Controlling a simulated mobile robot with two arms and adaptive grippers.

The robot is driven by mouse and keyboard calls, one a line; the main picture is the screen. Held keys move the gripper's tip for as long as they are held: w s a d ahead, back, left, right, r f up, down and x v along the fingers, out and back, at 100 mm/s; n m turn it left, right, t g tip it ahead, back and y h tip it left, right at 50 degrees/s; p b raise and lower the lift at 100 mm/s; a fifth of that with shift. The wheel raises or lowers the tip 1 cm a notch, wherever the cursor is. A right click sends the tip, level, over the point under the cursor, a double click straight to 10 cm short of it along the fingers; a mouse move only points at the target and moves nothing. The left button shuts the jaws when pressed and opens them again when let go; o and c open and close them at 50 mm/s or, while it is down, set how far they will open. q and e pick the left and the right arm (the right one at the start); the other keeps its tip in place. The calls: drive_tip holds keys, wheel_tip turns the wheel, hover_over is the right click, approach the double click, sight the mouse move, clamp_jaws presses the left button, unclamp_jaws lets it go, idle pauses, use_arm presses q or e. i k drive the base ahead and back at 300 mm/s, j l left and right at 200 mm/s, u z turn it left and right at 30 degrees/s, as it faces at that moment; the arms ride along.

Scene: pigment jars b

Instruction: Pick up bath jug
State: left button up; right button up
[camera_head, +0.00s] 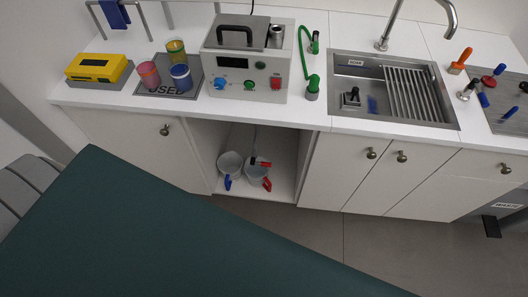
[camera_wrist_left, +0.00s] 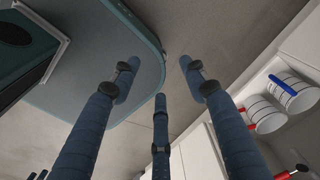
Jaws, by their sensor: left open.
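Two pale jugs stand side by side in the open bay under the counter in the head view. The left jug (camera_head: 230,162) has a blue handle and the right jug (camera_head: 257,175) has a red handle. I cannot tell which one is the bath jug. In the left wrist view both show at the right: the blue-handled jug (camera_wrist_left: 294,97) and another jug (camera_wrist_left: 263,116), with dark lines on their sides. My left gripper (camera_wrist_left: 158,80) is open and empty, its three fingers spread, apart from the jugs. My right gripper is in neither view.
A dark green flat surface (camera_head: 150,235) fills the front of the head view. The counter (camera_head: 320,112) above the bay holds a grey heating unit (camera_head: 247,60), several paint jars and a sink (camera_head: 394,90). Closed cabinet doors flank the bay; bare floor (camera_head: 330,233) lies before it.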

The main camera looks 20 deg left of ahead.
sight(256, 176)
drive_tip(key=u, duration=0.85)
